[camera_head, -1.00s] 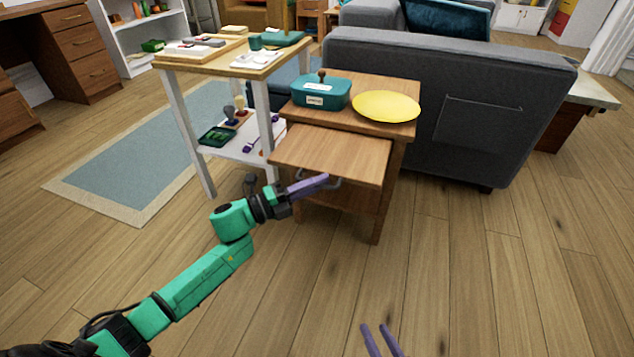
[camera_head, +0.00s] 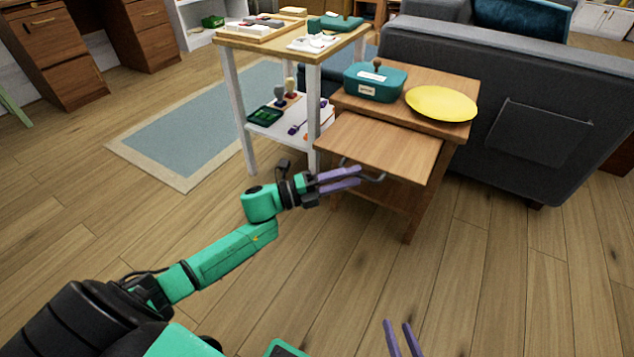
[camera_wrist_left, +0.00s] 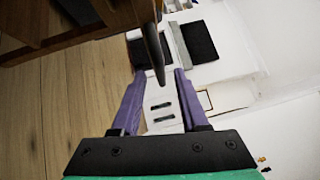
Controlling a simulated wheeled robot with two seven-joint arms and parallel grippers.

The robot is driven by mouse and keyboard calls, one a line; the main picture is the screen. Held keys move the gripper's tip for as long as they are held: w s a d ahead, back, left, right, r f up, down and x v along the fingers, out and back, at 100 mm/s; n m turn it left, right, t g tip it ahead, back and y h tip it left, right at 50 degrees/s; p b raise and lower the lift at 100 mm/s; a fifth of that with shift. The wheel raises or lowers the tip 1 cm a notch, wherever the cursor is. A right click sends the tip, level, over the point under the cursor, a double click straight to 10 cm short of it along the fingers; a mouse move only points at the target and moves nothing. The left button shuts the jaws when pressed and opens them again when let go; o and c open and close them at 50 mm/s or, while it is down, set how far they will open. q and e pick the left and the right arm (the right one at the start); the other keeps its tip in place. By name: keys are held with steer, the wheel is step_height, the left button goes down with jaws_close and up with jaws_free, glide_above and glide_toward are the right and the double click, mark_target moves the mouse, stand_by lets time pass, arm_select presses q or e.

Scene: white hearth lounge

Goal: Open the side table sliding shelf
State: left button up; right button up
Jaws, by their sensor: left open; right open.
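The wooden side table (camera_head: 455,130) stands in front of the grey sofa. Its sliding shelf (camera_head: 385,148) sticks well out from under the top, towards me. A thin dark metal handle (camera_head: 377,180) is on the shelf's front edge. My left gripper (camera_head: 358,177) is open at this handle, its purple fingers apart. In the left wrist view the dark handle bar (camera_wrist_left: 153,45) reaches down between the open fingers (camera_wrist_left: 158,80), with no clear contact. My right gripper (camera_head: 403,335) is open and empty at the bottom edge, low over the floor.
A teal box (camera_head: 375,84) and a yellow plate (camera_head: 441,104) are on the table top. A white-legged table (camera_head: 229,90) with trays and small items stands close at the left. The grey sofa (camera_head: 480,70) is behind. The wooden floor in front (camera_head: 500,280) is clear.

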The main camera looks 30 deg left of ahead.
arm_select(q)
steer(key=p+v, duration=0.2)
steer(key=v, duration=1)
arm_select(e)
step_height(320, 180, up, 3)
steer(key=shift+w+d+r, duration=0.1)
arm_select(q)
steer(key=shift+w, duration=0.1)
